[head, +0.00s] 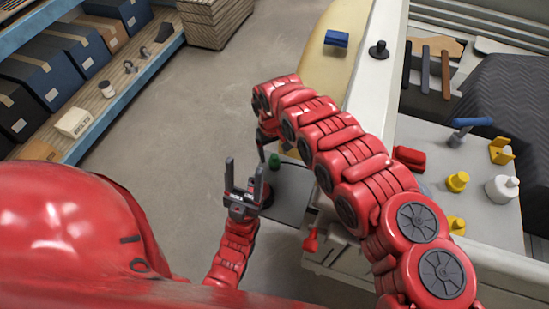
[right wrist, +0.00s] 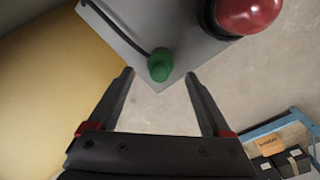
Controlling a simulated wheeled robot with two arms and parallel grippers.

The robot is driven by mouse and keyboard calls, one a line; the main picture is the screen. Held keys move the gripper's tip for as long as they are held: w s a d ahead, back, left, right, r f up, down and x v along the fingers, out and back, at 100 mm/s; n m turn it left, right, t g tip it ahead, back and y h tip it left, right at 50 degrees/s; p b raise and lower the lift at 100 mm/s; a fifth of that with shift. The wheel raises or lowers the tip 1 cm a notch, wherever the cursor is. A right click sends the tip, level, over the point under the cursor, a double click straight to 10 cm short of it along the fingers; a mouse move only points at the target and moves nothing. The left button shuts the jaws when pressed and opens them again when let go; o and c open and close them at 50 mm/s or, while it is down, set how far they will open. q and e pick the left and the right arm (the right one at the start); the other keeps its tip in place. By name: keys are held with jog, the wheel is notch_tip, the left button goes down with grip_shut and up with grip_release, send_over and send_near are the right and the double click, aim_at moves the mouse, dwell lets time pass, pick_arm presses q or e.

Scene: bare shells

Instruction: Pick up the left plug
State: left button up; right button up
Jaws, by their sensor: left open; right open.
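A green plug (head: 274,160) stands on a dark grey surface (head: 288,190) left of the white counter. In the right wrist view the green plug (right wrist: 160,66) lies at the corner of a grey panel (right wrist: 185,40), with a black cable running to it. My right gripper (right wrist: 160,84) is open and empty, its fingertips either side of the plug in the picture; whether they are level with it I cannot tell. In the head view my right arm partly hides that gripper. My left gripper (head: 245,168) is open and empty, pointing up, left of the green plug.
A red knob-like part (head: 311,240) sticks out at the counter's near end. The counter (head: 377,90) holds tools, yellow parts (head: 457,181) and a red block (head: 409,158). Shelves with boxes (head: 75,121) stand at left. The floor between is clear.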

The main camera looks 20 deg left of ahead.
aim_at(274, 156)
notch_tip(274, 156, down, 2)
jog(key=shift+s+a, duration=0.1)
jog(key=shift+f, duration=0.5)
grip_shut()
